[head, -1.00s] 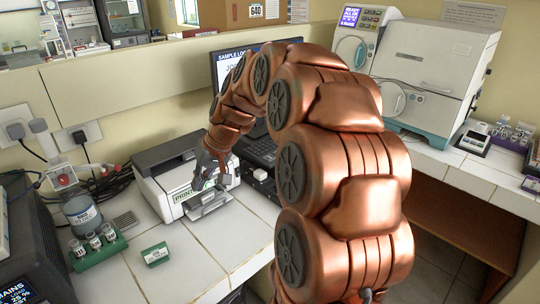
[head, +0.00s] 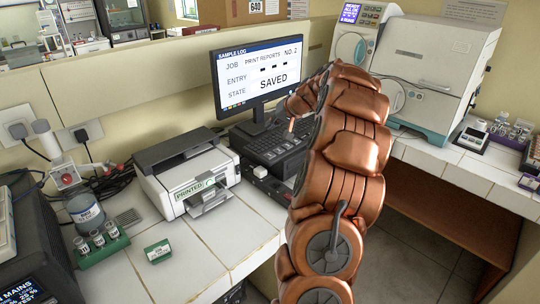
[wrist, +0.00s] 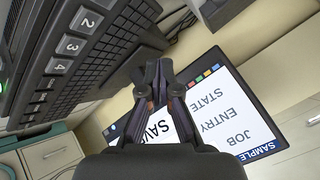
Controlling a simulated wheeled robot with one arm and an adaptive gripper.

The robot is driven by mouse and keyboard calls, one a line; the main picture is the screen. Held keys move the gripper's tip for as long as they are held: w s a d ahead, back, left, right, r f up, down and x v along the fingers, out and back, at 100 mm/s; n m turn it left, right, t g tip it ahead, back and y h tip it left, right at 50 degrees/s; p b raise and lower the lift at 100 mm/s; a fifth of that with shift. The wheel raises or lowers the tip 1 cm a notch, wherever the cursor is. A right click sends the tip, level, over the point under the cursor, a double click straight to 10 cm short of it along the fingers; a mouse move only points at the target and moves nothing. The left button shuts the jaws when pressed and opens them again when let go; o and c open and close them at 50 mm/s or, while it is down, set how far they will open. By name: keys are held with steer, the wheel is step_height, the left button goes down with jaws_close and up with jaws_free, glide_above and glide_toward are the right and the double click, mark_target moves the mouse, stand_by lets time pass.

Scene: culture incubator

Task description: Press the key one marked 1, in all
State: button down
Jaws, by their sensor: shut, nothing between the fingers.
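The keyboard also shows in the head view (head: 268,147), in front of the monitor (head: 262,75). The monitor reads job "print reports no. 2", entry with dashes, state "saved". My gripper (wrist: 152,78) is shut and empty, to the right of the numbered keys in the wrist view and apart from them.
A printer (head: 182,172) labelled "printed" stands left of the keyboard.

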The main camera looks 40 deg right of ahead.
steer(key=b, duration=0.2)
glide_above(271, 155)
step_height(271, 155, down, 7)
steer(key=shift+s+a+r, duration=0.1)
steer(key=shift+f+b, duration=0.95)
steer(key=shift+f, duration=0.05)
steer(key=shift+f, duration=0.15)
stand_by(0.9)
steer(key=shift+f+b, duration=0.3)
steer(key=shift+b, duration=0.3)
steer(key=shift+f+b, duration=0.35)
steer(key=shift+b, duration=0.05)
stand_by(0.6)
stand_by(0.3)
steer(key=shift+r, duration=0.8)
steer(key=shift+r, duration=0.1)
